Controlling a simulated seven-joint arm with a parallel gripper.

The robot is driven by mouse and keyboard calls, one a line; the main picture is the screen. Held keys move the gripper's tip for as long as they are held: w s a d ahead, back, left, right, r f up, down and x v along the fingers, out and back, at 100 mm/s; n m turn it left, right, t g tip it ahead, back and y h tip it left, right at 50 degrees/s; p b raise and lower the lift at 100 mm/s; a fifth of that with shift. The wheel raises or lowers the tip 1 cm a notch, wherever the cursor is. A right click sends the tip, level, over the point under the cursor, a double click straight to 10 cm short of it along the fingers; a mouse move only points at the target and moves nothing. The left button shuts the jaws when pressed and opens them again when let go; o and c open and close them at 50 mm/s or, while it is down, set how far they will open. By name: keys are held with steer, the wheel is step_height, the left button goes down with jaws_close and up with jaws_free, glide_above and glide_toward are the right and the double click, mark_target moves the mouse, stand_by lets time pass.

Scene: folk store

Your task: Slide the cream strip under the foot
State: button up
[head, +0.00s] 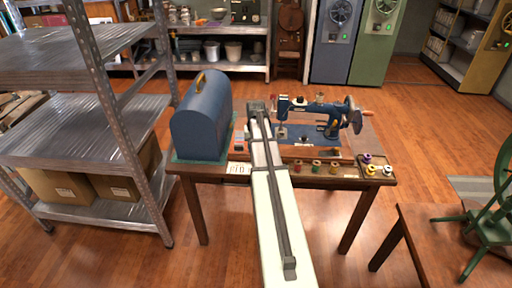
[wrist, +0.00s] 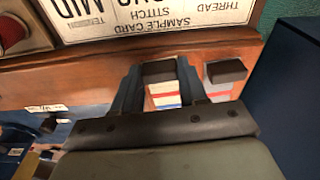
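I cannot tell whether a finger touches the strip. In the head view, the blue sewing machine (head: 322,121) stands on its wooden base, right of my arm. Its needle and foot area (head: 282,132) is at its left end. My arm hides most of the gripper there, and I cannot pick out the strip clearly.
A blue domed case (head: 202,117) stands on a green mat left of my arm. A sample card (wrist: 150,17) lies by the wooden base. Thread spools (head: 333,168) line the table's front, with more bobbins (head: 371,170) at the right. A metal shelf (head: 80,120) stands left.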

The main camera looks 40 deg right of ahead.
steer(key=shift+c, duration=1)
steer(key=shift+r, duration=0.2)
steer(key=shift+r, duration=1.55)
steer(key=shift+s+a+r+m, duration=0.15)
steer(key=shift+s+a+m, duration=0.1)
steer(key=shift+s+a, duration=0.45)
steer(key=shift+s+a+r+m, duration=0.1)
steer(key=shift+s+a+m, duration=0.15)
steer(key=shift+s+a, duration=0.45)
steer(key=shift+w+a, duration=0.15)
steer(key=shift+w, duration=0.05)
steer(key=s+d, duration=0.8)
